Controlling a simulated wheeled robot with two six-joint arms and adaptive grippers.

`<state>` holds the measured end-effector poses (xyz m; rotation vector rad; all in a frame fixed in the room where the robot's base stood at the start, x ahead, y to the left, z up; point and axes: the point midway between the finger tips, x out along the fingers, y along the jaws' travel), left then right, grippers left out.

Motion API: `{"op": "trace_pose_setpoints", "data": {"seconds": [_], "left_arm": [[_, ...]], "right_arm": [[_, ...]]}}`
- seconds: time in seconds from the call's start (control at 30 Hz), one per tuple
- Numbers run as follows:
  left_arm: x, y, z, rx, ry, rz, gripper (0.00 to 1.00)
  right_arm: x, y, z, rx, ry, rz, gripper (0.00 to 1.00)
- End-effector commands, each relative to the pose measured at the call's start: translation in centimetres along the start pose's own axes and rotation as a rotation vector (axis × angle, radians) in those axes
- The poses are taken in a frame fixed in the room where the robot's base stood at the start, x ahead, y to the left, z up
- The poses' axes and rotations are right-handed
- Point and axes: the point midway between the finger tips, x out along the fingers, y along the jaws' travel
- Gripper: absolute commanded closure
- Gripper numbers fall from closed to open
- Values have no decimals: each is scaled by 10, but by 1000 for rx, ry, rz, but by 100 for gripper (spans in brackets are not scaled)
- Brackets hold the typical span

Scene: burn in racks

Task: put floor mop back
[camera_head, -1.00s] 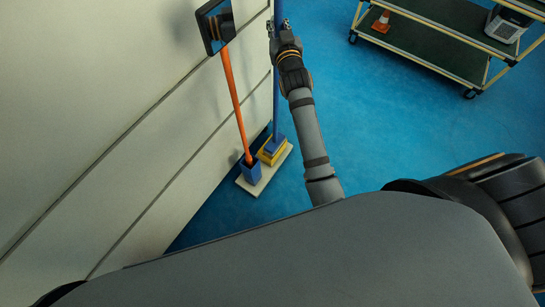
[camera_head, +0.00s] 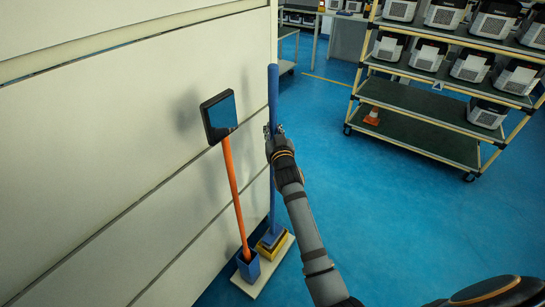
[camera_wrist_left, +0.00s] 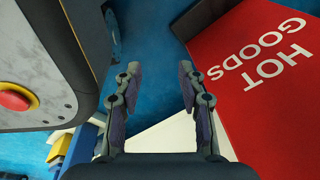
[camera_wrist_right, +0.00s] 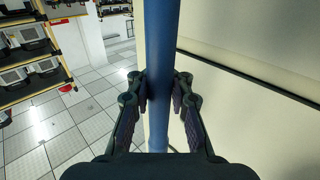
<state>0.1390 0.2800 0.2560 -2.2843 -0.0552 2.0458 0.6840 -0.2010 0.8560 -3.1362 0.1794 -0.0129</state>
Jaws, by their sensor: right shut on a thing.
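The floor mop (camera_head: 273,95) has a long blue handle and stands upright close to the pale wall. Its foot, with blue and yellow parts, is on or just over a pale base plate (camera_head: 285,252); I cannot tell if it is fully seated. My right gripper (camera_head: 273,131) is shut on the upper part of the handle, and the handle also runs between its fingers in the right wrist view (camera_wrist_right: 159,100). My left gripper (camera_wrist_left: 158,78) is open and empty in the left wrist view; it is not in the head view.
An orange-handled tool (camera_head: 233,185) with a black head stands left of the mop in a blue holder (camera_head: 248,266). A red "HOT GOODS" surface (camera_wrist_left: 255,75) is near my left gripper. Blue floor between is clear.

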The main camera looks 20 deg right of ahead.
Motion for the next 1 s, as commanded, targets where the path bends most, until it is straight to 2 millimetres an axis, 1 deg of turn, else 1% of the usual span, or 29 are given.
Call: {"op": "trace_pose_setpoints", "data": {"seconds": [0.03,0.1,0.2,0.4,0.47,0.5,0.6,0.73,1.0], "left_arm": [[6,1,-8,-1,6,0,60],[8,1,-20,-1,11,0,60],[7,1,-30,-1,13,1,60],[5,2,-37,-2,14,1,60],[8,2,-44,-2,18,1,60],[9,2,-51,-2,22,2,60],[8,3,-67,-2,29,2,60],[2,3,-76,-2,29,3,60],[1,3,-78,-2,29,3,60]], "right_arm": [[0,0,17,-3,1,-1,100],[0,0,32,-2,2,0,100],[0,0,42,-1,5,-1,100],[0,0,47,0,5,0,100],[0,0,58,-1,4,-1,100],[0,0,66,-2,3,-1,100],[0,0,82,-1,3,0,100],[0,0,88,0,6,-1,100],[-1,0,88,0,5,-1,100]]}}
